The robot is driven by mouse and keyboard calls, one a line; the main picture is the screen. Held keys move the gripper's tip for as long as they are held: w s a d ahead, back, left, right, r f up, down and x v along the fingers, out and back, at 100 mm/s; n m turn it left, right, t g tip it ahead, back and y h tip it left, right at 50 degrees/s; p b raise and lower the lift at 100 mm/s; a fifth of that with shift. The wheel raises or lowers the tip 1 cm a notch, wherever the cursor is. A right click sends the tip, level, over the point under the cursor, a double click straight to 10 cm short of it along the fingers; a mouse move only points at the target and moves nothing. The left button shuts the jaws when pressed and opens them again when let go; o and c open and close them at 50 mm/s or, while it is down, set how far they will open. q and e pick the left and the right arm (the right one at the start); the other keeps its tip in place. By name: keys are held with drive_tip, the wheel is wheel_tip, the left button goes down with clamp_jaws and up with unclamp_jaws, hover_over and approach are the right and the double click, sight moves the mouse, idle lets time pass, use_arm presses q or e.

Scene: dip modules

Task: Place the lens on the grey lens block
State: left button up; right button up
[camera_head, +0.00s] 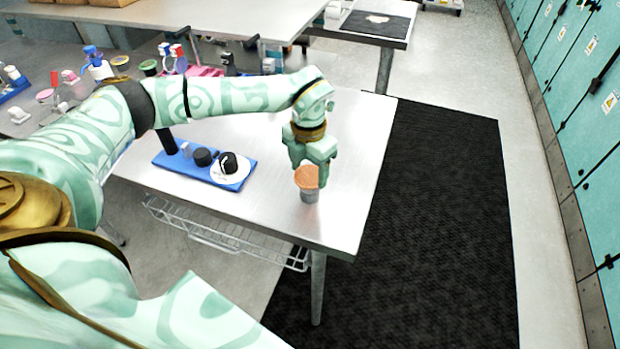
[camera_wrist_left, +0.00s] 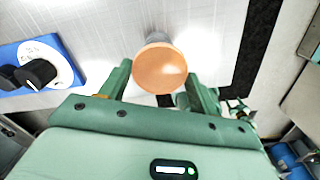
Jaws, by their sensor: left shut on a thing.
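The lens (camera_head: 306,178), a round orange disc, is at the right part of the metal table, at the fingertips of my left gripper (camera_head: 312,163). The gripper points down and is shut on it. In the left wrist view the lens (camera_wrist_left: 160,69) shows between the two fingers. The grey lens block (camera_head: 310,196) is a short grey cylinder directly under the lens in the head view. In the wrist view only a sliver of the block (camera_wrist_left: 157,37) shows behind the disc. I cannot tell whether lens and block touch. My right gripper is not in view.
A blue base (camera_head: 199,174) with black knobs and a white dial (camera_head: 230,170) stands left of the lens block. The metal table (camera_head: 345,150) is clear around the block; its right edge is near. Several coloured items crowd the far left, partly behind my arm.

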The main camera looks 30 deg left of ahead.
sight(310, 173)
use_arm(q)
drive_tip(key=shift+w+f, duration=0.2)
drive_tip(key=shift+f, duration=0.05)
drive_tip(key=shift+w+a+f+b, duration=0.15)
drive_tip(key=shift+f+b, duration=0.15)
drive_tip(key=shift+f, duration=1.35)
drive_tip(key=shift+f, duration=0.1)
drive_tip(key=o, duration=1)
wheel_tip(310, 173, up, 12)
drive_tip(key=shift+r+p, duration=0.15)
drive_tip(key=shift+p, duration=0.7)
